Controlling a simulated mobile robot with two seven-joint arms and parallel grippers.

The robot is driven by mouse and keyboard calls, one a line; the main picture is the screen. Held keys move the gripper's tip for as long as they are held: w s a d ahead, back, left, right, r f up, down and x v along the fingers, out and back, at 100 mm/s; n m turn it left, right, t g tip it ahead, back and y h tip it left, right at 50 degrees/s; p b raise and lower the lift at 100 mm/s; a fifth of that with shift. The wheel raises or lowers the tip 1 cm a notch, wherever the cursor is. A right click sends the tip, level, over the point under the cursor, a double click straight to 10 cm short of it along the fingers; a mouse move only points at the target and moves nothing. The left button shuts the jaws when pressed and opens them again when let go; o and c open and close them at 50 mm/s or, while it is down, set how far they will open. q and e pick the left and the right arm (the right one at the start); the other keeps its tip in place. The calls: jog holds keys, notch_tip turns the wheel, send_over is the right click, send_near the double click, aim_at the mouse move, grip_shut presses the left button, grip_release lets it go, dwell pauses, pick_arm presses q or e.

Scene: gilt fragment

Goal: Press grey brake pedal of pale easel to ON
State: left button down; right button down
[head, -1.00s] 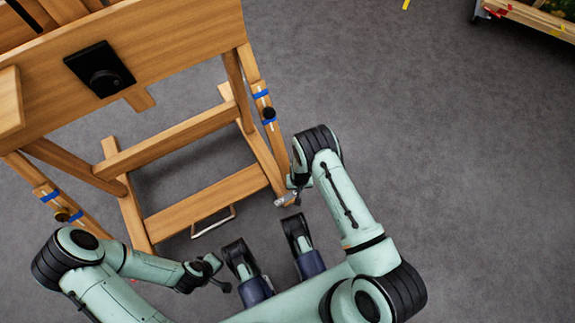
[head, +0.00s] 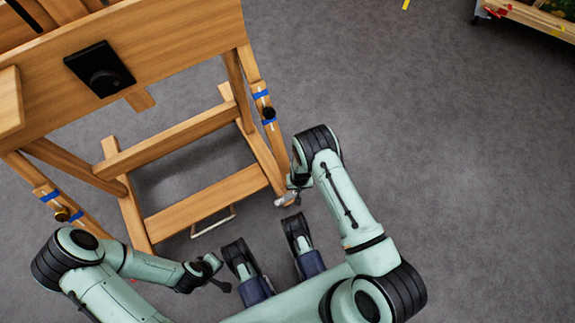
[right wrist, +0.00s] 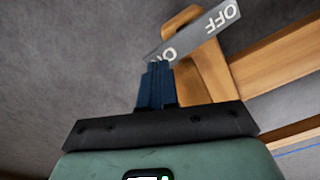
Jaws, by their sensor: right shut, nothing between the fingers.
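The pale wooden easel (head: 160,45) stands at the upper left in the head view. Its grey brake pedal (head: 287,200) is small there, at the foot of the right leg. In the right wrist view the pedal (right wrist: 190,34) is a slanted grey bar marked OFF at its upper right end and ON at its lower left. My right gripper (right wrist: 157,66) is shut and empty, its tips overlapping the ON end and partly hiding the letters. I cannot tell whether they touch. My left gripper (head: 222,286) hangs away from the easel at lower left; its opening is unclear.
A wire bracket (head: 214,224) sits below the easel's front crossbar (head: 205,202). A black knob plate (head: 99,69) is on the easel's upper board. A wheeled wooden rack (head: 535,15) stands at the far upper right. The grey floor (head: 460,150) on the right is clear.

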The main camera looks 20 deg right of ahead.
jog(key=shift+f+b, duration=1.2)
jog(key=shift+f, duration=0.2)
dwell(0.5)
jog(key=shift+r+p, duration=2.45)
jog(key=shift+r, duration=1.15)
